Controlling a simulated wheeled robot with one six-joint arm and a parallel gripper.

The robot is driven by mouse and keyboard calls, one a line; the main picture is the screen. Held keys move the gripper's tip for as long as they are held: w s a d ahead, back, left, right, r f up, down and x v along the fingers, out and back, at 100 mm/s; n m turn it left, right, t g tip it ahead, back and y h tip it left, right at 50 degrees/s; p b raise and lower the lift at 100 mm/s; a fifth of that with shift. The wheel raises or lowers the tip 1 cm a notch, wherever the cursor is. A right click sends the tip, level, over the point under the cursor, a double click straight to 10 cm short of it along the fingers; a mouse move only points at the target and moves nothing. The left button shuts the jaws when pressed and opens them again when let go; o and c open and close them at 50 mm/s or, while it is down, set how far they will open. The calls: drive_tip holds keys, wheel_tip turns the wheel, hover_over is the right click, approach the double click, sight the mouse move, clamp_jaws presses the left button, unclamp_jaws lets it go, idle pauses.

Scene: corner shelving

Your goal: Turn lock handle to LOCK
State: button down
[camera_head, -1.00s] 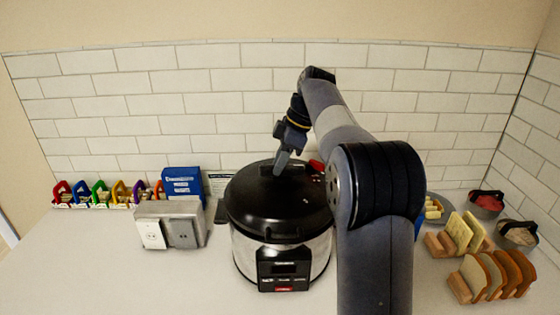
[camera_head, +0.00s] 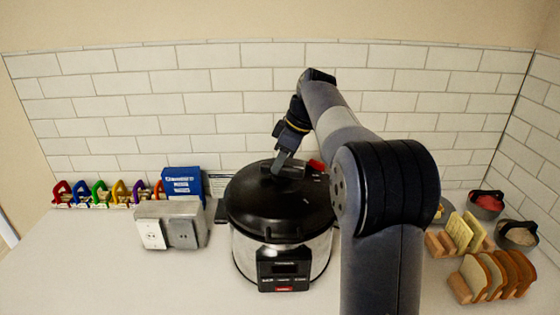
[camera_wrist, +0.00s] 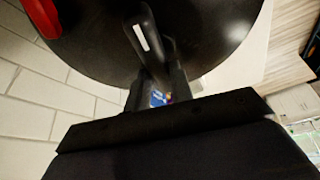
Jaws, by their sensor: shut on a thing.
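A black-lidded pressure cooker (camera_head: 280,225) with a steel body and a front panel stands mid-counter. A dark upright lid handle (camera_head: 290,170) sits on top of its lid (camera_head: 265,205). My gripper (camera_head: 279,168) reaches down from above and is shut on the handle. In the wrist view the handle (camera_wrist: 146,38), with a white mark, runs into my gripper (camera_wrist: 158,85). A red piece (camera_head: 316,165) shows at the lid's back right; a red part (camera_wrist: 42,18) also shows at the upper left of the wrist view. I cannot read any lock marking.
A metal outlet box (camera_head: 170,225), a blue box (camera_head: 183,184) and several coloured padlock-like items (camera_head: 100,193) stand to the left. Bread slices in a rack (camera_head: 490,277) and small pots (camera_head: 517,234) are on the right. The front left counter is clear.

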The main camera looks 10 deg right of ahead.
drive_tip(key=m+t+h, duration=0.1)
drive_tip(key=m, duration=0.3)
drive_tip(key=shift+w+d+m+t+h+p, duration=0.1)
drive_tip(key=shift+m+t+h+p, duration=0.2)
drive_tip(key=shift+m, duration=0.75)
drive_tip(key=shift+m+t+h+p, duration=0.2)
drive_tip(key=shift+m+h, duration=0.2)
drive_tip(key=shift+m, duration=0.65)
drive_tip(key=c, duration=1.2)
unclamp_jaws()
drive_tip(key=shift+c, duration=0.2)
drive_tip(key=v, duration=1)
drive_tip(key=shift+r+b, duration=0.4)
